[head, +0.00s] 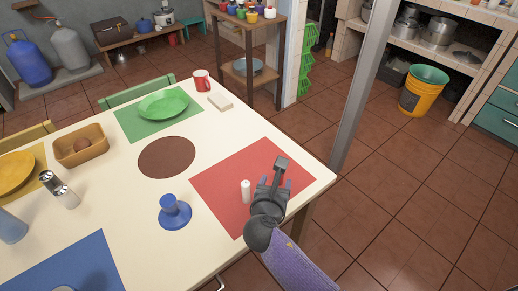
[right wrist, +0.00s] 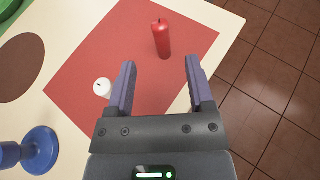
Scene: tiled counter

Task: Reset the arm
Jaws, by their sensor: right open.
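My right gripper (head: 274,184) is above the red placemat (head: 226,174) at the table's right corner. In the right wrist view its purple fingers (right wrist: 160,64) are spread wide with nothing between them. A red candle (right wrist: 161,38) stands on the red mat beyond the fingertips; I cannot make it out in the head view. A white candle (head: 246,190) stands just left of the gripper, and it shows beside the left finger in the right wrist view (right wrist: 102,88). My left gripper is not in view.
A blue stand (head: 174,213), a brown round mat (head: 167,157), a green plate (head: 163,104), a red mug (head: 201,80) and a wooden bowl (head: 80,147) are on the cream table (head: 135,188). A grey post (head: 361,85) rises beyond the right corner. Floor at right is open.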

